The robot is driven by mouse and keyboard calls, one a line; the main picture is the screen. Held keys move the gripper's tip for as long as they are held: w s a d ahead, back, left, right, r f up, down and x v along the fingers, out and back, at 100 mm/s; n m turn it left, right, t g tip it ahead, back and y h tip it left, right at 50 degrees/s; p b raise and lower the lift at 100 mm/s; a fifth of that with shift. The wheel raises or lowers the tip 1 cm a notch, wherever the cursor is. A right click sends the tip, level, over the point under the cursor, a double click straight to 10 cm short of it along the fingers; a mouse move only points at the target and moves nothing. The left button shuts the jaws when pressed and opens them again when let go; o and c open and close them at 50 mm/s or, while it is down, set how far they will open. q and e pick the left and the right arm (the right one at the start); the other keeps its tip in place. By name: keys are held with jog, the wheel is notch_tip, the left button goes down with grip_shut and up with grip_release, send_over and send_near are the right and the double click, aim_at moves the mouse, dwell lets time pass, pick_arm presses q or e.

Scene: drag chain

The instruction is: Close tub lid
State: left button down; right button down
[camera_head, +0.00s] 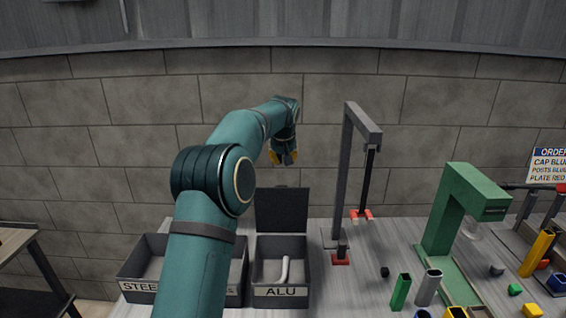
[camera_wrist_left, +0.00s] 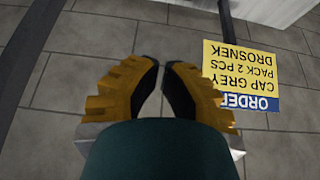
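The grey tub marked ALU (camera_head: 281,291) stands on the bench with its dark lid (camera_head: 281,210) raised upright at the back. A pale bent piece (camera_head: 284,270) lies inside. My left gripper (camera_head: 282,158) is above and behind the raised lid in the picture, pointing down, apart from it. In the left wrist view, its yellow fingers (camera_wrist_left: 163,66) show a narrow gap with nothing between them. The tub and lid do not show in that view. My right gripper is not in view.
Another grey bin (camera_head: 142,270) stands to the left, partly hidden by my left arm. A dark post with a hanging red-tipped arm (camera_head: 361,214) and a green frame (camera_head: 462,190) stand right of the tub. Several small blocks and tubes lie at the right.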

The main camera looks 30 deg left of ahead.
pick_arm(q)
notch_tip(320, 180, down, 8)
jog(key=b, duration=0.1)
jog(key=shift+r+b, duration=0.15)
jog(key=shift+b, duration=0.2)
dwell(0.3)
dwell(0.4)
